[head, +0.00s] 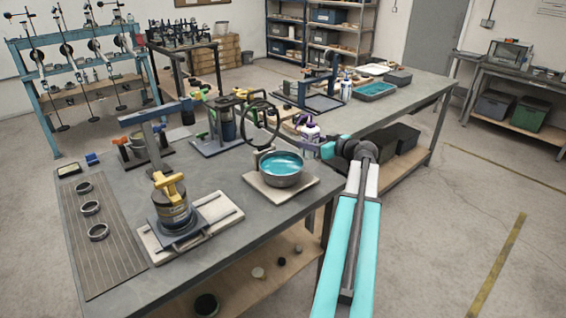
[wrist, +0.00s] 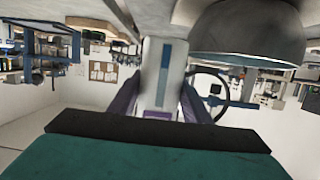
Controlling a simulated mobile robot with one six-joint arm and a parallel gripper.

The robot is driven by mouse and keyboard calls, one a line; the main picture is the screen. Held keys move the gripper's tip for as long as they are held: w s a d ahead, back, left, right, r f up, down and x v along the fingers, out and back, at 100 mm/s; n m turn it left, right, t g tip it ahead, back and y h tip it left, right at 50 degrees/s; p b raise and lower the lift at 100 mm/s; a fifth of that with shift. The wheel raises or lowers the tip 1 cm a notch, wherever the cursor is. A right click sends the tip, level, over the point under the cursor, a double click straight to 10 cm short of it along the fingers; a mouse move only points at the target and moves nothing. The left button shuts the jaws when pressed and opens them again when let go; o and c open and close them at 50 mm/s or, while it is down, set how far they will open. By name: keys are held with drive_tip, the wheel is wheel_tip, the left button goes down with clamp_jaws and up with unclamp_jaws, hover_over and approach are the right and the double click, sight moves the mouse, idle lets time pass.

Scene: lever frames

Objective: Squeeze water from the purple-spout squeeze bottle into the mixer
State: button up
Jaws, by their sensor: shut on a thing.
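A white squeeze bottle (head: 310,132) with purple at its top is at the table's right edge in the head view. My gripper (head: 313,149) is shut on it. In the wrist view the bottle (wrist: 163,72) stands between the two fingers, with a blue strip and a purple band on it. A round steel bowl (head: 283,180) with blue liquid is just left of and nearer than my gripper. Its grey outside (wrist: 245,35) fills the upper right of the wrist view. I cannot tell whether this bowl is the mixer. The spout's exact aim is unclear.
A black handwheel (head: 260,125) stands behind the bowl. A yellow-handled device (head: 172,200) sits on a board at the front left. A second white bottle (head: 346,88) stands farther back, by a blue tray (head: 375,90). The floor on the right is clear.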

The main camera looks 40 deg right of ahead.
drive_tip(key=shift+r, duration=1.3)
drive_tip(key=shift+s, duration=0.1)
